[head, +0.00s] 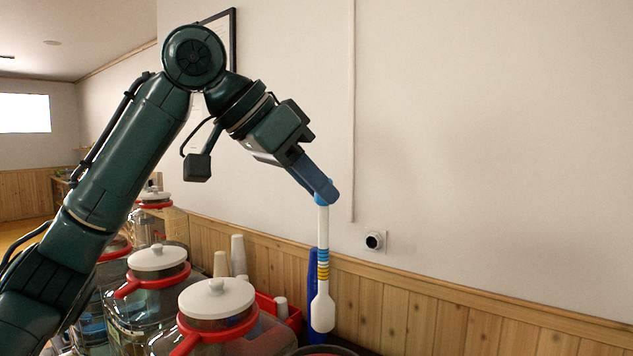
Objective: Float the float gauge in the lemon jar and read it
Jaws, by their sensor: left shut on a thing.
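My left gripper (326,194) is shut on the top of the float gauge (323,287), which hangs upright in the air. I cannot tell which is the lemon jar. My right gripper is out of view.
Stacked pale cups (238,256) stand behind the jars. A red tray (294,316) with small cups is behind the nearest lidded jar. A blue upright thing (311,272) is close behind the gauge. The wall with wood panelling (450,315) bounds the back; the air at right is clear.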

